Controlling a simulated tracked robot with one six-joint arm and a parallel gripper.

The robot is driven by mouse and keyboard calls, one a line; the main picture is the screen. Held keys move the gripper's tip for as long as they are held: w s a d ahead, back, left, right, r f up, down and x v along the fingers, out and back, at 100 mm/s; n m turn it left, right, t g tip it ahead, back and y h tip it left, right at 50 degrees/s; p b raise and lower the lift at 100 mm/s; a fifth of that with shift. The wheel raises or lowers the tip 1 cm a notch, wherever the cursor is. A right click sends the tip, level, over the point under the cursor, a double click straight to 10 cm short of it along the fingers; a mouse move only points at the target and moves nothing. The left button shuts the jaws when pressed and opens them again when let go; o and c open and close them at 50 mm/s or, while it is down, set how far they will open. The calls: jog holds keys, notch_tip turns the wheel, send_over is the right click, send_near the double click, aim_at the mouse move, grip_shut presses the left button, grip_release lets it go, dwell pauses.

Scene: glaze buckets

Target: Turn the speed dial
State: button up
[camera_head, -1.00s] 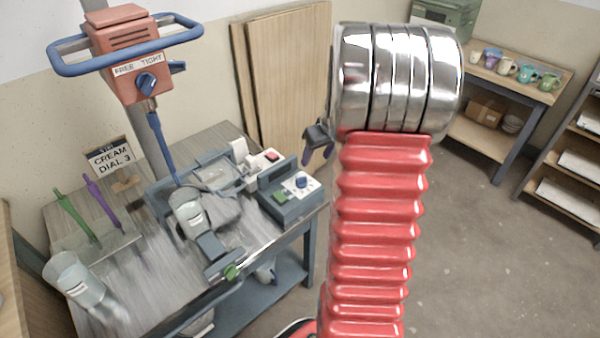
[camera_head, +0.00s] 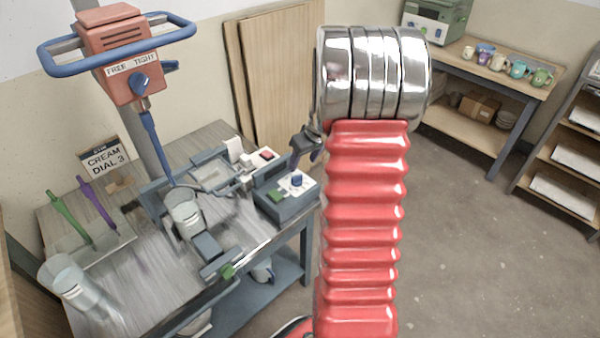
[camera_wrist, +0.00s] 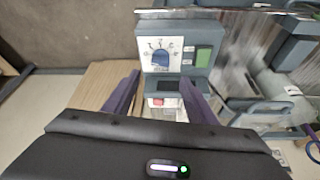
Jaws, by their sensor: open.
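The speed dial (camera_head: 297,180) is a small blue knob on a white marked plate, on top of a grey-blue control box (camera_head: 270,206). A green button (camera_head: 275,196) sits beside it. In the wrist view the dial (camera_wrist: 160,58) is at the upper middle, with the green button (camera_wrist: 203,58) to its right. My gripper (camera_head: 308,150) hangs just above and behind the box in the head view. Its purple fingers (camera_wrist: 158,92) are apart with nothing between them. The dial lies beyond the fingertips in the wrist view, and I see no contact.
A sign (camera_head: 105,160) reads "CREAM DIAL 3". The orange mixer head (camera_head: 112,50) with a blue handle stands at the left. A device with a red button (camera_head: 265,155) stands behind the control box.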

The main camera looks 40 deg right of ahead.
aim_at(297, 176)
jog(key=x, duration=0.9)
jog(key=shift+w+f, duration=0.15)
jog(key=shift+f, duration=0.2)
jog(key=shift+c, duration=0.4)
